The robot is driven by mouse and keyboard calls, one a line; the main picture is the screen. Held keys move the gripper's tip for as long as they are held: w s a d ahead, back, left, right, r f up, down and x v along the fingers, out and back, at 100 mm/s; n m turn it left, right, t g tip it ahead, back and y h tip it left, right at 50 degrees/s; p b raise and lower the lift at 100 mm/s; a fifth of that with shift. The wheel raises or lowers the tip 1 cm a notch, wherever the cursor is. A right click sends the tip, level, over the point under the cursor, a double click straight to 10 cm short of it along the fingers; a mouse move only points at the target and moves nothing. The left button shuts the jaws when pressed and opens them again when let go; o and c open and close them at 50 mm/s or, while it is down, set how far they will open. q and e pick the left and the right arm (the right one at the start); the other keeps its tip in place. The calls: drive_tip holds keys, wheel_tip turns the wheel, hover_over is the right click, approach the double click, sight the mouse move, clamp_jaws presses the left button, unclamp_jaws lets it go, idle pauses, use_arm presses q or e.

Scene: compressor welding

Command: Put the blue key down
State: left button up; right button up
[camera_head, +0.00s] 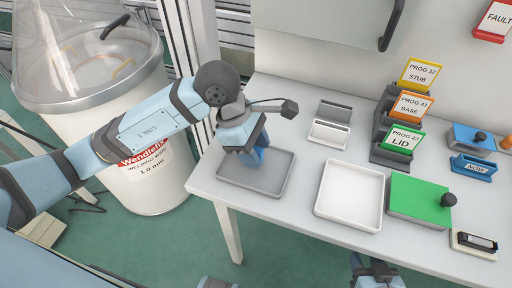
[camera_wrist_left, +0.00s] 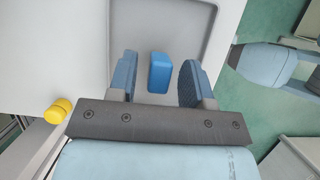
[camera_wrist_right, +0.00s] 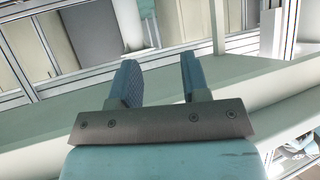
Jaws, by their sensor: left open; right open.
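The blue key (camera_wrist_left: 159,73) shows as a small blue block in the left wrist view, against the grey tray (camera_wrist_left: 205,22). It lies between the two spread fingers of my left gripper (camera_wrist_left: 160,80), with a gap on each side. In the head view my left gripper (camera_head: 251,155) points down over the grey tray (camera_head: 268,188) at the table's left end. There the gripper largely hides the key. My right gripper (camera_wrist_right: 160,82) is open and empty. In the head view it shows at the bottom edge (camera_head: 376,272), in front of the table.
A white tray (camera_head: 350,194) stands right of the grey tray, then a green block with a black knob (camera_head: 418,198). Card holders labelled STUB, BASE and LID (camera_head: 402,138) stand behind. A large white drum (camera_head: 145,185) stands left of the table.

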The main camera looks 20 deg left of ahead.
use_arm(q)
drive_tip(key=p+v, duration=0.1)
drive_tip(key=v, duration=1)
drive_tip(key=shift+r, duration=0.3)
drive_tip(key=shift+a, duration=0.1)
